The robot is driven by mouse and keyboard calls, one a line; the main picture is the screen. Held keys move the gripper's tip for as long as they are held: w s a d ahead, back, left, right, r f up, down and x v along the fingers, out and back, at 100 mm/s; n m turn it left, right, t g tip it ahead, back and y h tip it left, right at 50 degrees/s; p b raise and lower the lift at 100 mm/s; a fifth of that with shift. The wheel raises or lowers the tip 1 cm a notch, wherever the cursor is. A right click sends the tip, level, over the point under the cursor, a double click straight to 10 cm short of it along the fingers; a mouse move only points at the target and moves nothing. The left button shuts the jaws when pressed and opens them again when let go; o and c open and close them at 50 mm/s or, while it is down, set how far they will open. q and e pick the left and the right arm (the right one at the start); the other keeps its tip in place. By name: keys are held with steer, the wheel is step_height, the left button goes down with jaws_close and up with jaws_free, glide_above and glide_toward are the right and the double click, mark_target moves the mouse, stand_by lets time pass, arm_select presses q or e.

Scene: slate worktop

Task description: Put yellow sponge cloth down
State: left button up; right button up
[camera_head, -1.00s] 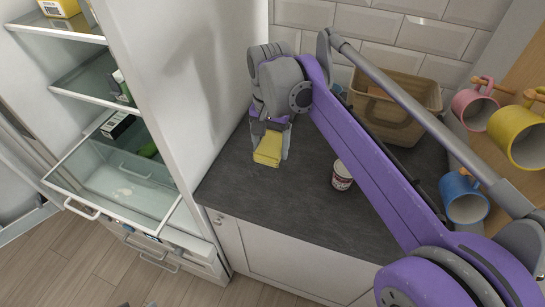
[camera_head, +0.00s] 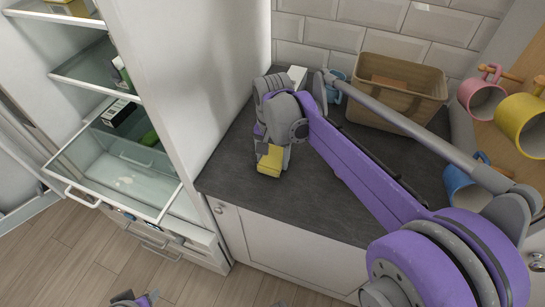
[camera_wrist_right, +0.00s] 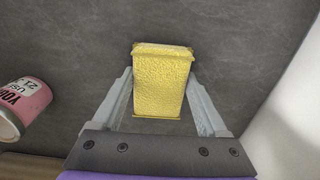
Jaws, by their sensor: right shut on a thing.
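The yellow sponge cloth (camera_head: 270,162) is a small block near the front left part of the slate worktop (camera_head: 315,205). My right gripper (camera_head: 273,150) is shut on it. In the right wrist view the cloth (camera_wrist_right: 162,80) lies between the two grey fingers of the gripper (camera_wrist_right: 161,92), with the dark worktop behind it. I cannot tell whether its underside touches the worktop. A small purple and grey part of mine at the bottom edge of the head view may be my left gripper (camera_head: 135,299); its fingers do not show.
A pink-labelled cup (camera_wrist_right: 24,108) stands left in the wrist view; my arm hides it in the head view. A brown basket (camera_head: 398,95), a blue mug (camera_head: 337,88) and hanging mugs (camera_head: 522,122) are behind and right. An open fridge (camera_head: 118,165) is left.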

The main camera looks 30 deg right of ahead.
mark_target(272, 158)
steer(key=shift+f, duration=0.1)
steer(key=shift+f, duration=0.3)
steer(key=o, duration=1.2)
steer(key=shift+s, duration=0.1)
steer(key=shift+o, duration=0.7)
steer(key=shift+a, duration=0.1)
steer(key=shift+r, duration=0.1)
steer(key=shift+r, duration=0.35)
step_height(272, 158, up, 12)
steer(key=p, duration=0.1)
steer(key=shift+f, duration=0.1)
